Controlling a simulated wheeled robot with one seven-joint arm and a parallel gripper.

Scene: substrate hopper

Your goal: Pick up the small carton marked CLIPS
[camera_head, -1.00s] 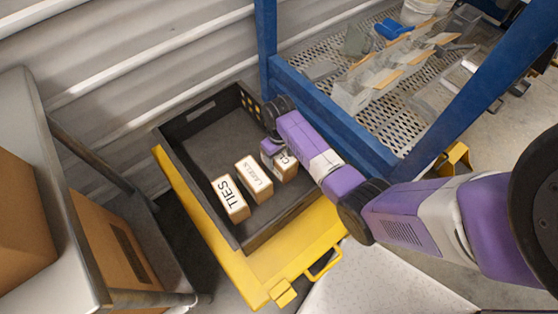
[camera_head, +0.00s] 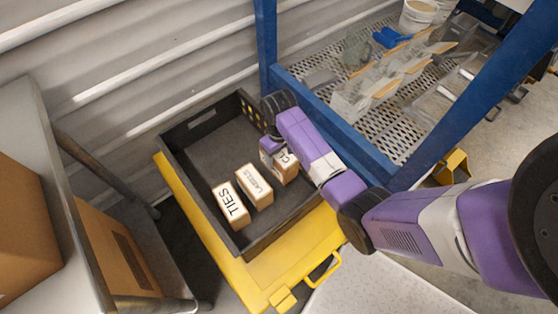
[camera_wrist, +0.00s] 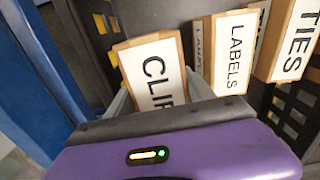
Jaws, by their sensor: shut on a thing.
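The small carton marked CLIPS (camera_head: 286,167) is brown with a white label. It is at the right side of the black crate (camera_head: 194,188), partly hidden by my arm and gripper. My gripper (camera_head: 270,149) is shut on it. In the wrist view the CLIPS carton (camera_wrist: 154,72) stands just past the purple gripper body, its last letters cut off by it; the fingertips are mostly hidden. Whether the carton touches the crate floor I cannot tell.
The LABELS carton (camera_head: 255,186) and the TIES carton (camera_head: 230,205) stand left of it in the crate. The crate sits on a yellow platform (camera_head: 262,276). A blue rack frame (camera_head: 345,136) rises close to the right. The crate's back half is clear.

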